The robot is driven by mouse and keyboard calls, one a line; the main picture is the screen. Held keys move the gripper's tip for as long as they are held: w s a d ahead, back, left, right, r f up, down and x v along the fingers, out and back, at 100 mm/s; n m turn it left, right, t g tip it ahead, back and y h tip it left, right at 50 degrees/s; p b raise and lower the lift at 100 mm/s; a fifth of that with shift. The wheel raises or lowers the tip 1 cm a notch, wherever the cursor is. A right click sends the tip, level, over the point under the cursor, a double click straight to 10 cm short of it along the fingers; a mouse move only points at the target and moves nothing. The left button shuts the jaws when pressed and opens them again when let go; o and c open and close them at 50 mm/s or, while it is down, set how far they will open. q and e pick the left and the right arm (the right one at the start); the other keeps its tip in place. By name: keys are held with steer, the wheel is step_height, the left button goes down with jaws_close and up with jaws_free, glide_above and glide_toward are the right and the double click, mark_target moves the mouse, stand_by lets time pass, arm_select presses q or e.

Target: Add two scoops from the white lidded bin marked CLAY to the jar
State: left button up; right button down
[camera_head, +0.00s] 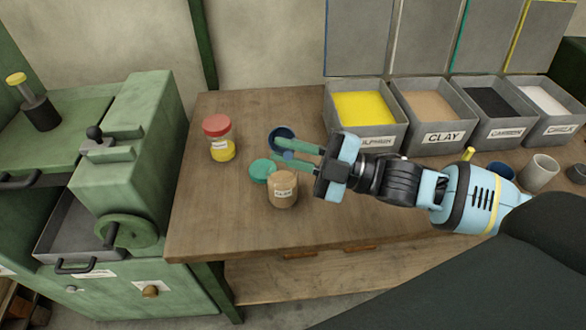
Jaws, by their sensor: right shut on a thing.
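The bin marked CLAY (440,137) is a grey box holding tan powder, in the row at the back right. A jar with a CLAY label (283,190) stands upright near the table's front; it looks tan up to its top. A teal lid-like disc (260,171) lies just behind and left of it. My right gripper (288,157) reaches in from the right above the table, just behind the jar. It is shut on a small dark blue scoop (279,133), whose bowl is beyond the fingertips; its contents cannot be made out. My left gripper is out of view.
Other grey bins hold yellow (369,138), black (489,134) and white (555,131) powder; raised panels stand behind. A red-lidded jar (219,150) stands at left. A beige cup (539,174) stands at right. A green machine (120,160) borders the table (225,215).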

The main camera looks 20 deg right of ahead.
steer(key=w+d+r+m+p, duration=0.1)
steer(key=w+r+m, duration=0.1)
steer(key=m, duration=0.1)
steer(key=w+d+r+m+h+p, duration=0.1)
steer(key=w+r+m, duration=0.1)
steer(key=w+d+r+m+h+p, duration=0.1)
steer(key=w+r+m, duration=0.1)
steer(key=m, duration=0.1)
steer(key=shift+w+d+m+t, duration=0.1)
steer(key=shift+m+t, duration=0.2)
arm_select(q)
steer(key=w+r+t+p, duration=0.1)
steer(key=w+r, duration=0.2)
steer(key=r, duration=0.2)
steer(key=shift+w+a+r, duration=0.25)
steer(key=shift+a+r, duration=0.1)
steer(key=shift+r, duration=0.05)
arm_select(e)
steer(key=w+m, duration=0.1)
steer(key=w+d+m, duration=0.1)
steer(key=w+r+m+h, duration=0.1)
steer(key=shift+d+m, duration=0.25)
steer(key=shift+m, duration=0.15)
